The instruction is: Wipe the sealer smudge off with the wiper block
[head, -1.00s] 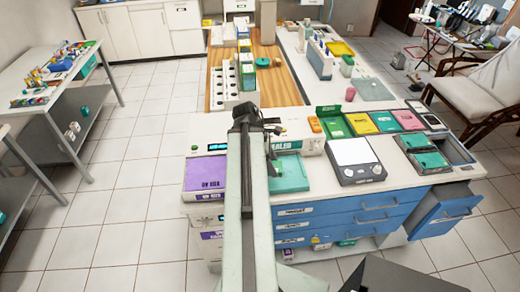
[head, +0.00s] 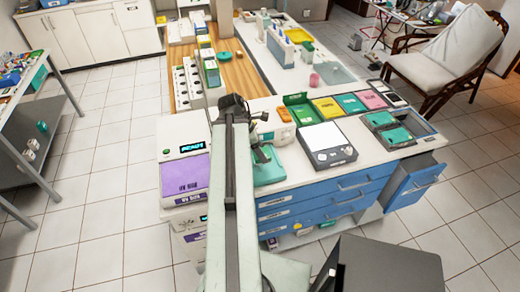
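The sealer's green plate (head: 270,173) is at the front of the white counter, just right of my arm. Its white body is mostly hidden behind my arm. My gripper (head: 262,154) is small and dark beside the far end of my arm, over the back left part of the green plate. I cannot tell whether it touches the plate, whether its fingers are open, or whether it holds something. No smudge can be made out on the visible part of the plate. I cannot pick out the wiper block.
Left of my arm is a white device with a purple panel (head: 186,177). Right of the plate stands a grey device with a white top (head: 322,136). Coloured trays (head: 326,106) lie behind it. A blue drawer (head: 415,186) stands open at the right.

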